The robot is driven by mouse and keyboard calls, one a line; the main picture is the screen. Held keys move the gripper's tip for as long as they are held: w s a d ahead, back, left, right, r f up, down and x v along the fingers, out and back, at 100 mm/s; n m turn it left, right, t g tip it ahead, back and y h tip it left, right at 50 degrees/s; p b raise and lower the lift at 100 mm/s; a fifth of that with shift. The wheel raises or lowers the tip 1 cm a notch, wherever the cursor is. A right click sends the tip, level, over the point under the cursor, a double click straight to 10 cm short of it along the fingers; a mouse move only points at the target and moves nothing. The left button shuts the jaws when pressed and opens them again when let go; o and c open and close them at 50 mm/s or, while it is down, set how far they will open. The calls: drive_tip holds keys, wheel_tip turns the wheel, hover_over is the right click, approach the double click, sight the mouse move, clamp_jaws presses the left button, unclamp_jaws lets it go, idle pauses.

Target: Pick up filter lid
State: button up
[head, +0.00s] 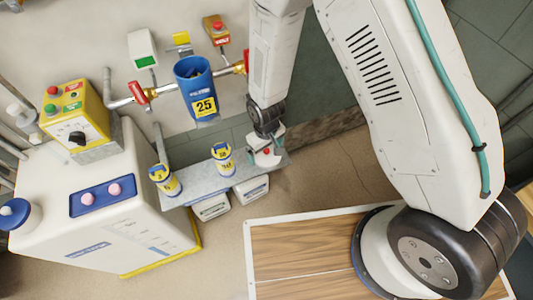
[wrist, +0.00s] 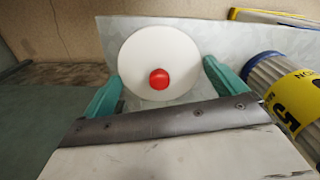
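The filter lid (wrist: 150,48), a white disc with a red knob (wrist: 159,79) in its middle, lies on the grey shelf in the wrist view. My gripper (wrist: 165,78) has its two teal fingers wide apart, one on either side of the lid's near part. The left fingertip is close to the lid's edge; I cannot tell whether it touches. In the head view my gripper (head: 265,150) is over the right end of the shelf, and the lid (head: 266,158) is partly hidden under it. The blue filter housing (head: 194,78), marked 25, is on the wall pipe, with its top open.
Two filter cartridges with yellow labels (head: 222,158) (head: 164,180) stand on the shelf (head: 200,186) left of my gripper. One cartridge (wrist: 285,90) is close to my right finger in the wrist view. A white machine (head: 105,215) and yellow control box (head: 75,120) stand at left.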

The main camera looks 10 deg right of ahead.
drive_tip(key=c, duration=0.5)
drive_tip(key=shift+r, duration=0.15)
